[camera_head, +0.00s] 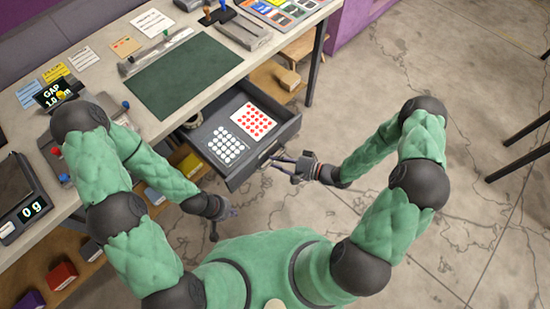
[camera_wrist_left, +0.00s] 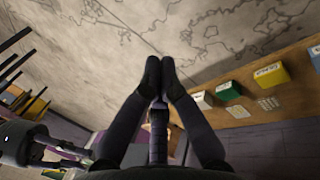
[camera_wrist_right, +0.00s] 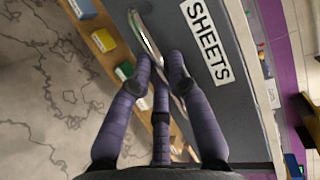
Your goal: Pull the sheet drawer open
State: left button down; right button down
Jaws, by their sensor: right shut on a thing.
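The grey sheet drawer (camera_head: 236,181) stands pulled out from under the table in the head view, its inside showing. A card with red dots (camera_head: 253,122) and a group of white dots (camera_head: 227,144) lie in it. In the right wrist view its front (camera_wrist_right: 225,115) bears a "SHEETS" label (camera_wrist_right: 205,42) and a shiny bar handle (camera_wrist_right: 146,35). My right gripper (camera_head: 276,161) is at the drawer front, its fingers (camera_wrist_right: 161,80) shut on the handle. My left gripper (camera_head: 232,212) is away from the drawer, low at the table's front; its fingertips (camera_wrist_left: 160,72) are together and empty.
The table top (camera_head: 110,75) holds a dark green mat (camera_head: 183,75), a grey rail, a gap display (camera_head: 52,92) and a scale (camera_head: 20,205). A lower shelf with coloured boxes (camera_head: 60,276) runs beneath. The floor (camera_head: 400,60) to the right is clear near the drawer.

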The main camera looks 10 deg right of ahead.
jog(key=c, duration=1.2)
grip_release()
jog(key=shift+o, duration=0.2)
jog(key=v, duration=1.2)
